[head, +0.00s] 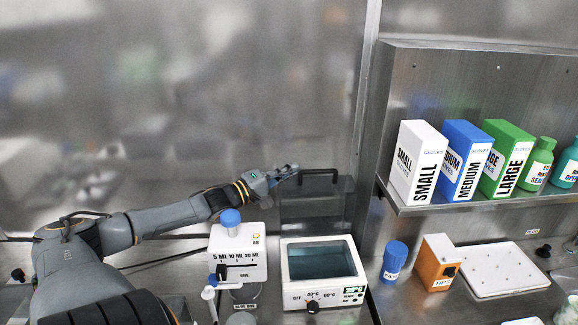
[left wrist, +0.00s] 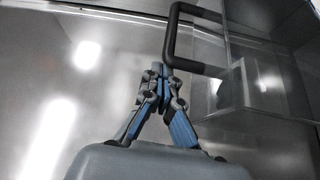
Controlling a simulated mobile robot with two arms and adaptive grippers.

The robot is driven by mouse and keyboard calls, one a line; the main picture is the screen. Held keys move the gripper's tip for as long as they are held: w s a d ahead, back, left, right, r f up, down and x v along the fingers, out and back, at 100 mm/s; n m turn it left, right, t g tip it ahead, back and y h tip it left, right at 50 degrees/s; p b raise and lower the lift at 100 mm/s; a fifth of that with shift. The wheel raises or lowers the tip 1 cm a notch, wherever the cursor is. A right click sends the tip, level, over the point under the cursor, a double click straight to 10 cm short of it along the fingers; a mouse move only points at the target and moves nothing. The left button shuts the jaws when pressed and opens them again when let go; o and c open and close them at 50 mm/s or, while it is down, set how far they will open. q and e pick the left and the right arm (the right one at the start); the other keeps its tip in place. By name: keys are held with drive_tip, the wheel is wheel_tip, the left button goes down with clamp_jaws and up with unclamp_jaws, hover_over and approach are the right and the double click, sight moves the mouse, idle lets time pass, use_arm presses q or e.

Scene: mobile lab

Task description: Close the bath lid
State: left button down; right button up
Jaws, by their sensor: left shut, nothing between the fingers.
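The water bath (head: 295,296) is a white box with a dark, water-filled basin (head: 320,262), open on top. Its clear lid (head: 312,208) stands raised behind the basin, with a black handle (head: 320,172) at its upper edge. My left gripper (head: 293,170) is at the left end of the handle, shut and empty. In the left wrist view the fingertips (left wrist: 163,78) are close to the black handle (left wrist: 172,45); I cannot tell if they touch it. My right gripper is not in view.
A metal shelf (head: 480,207) with glove boxes is at the right.

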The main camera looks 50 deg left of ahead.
use_arm(q)
drive_tip(key=shift+r, duration=0.1)
wheel_tip(320, 180, up, 10)
idle(0.5)
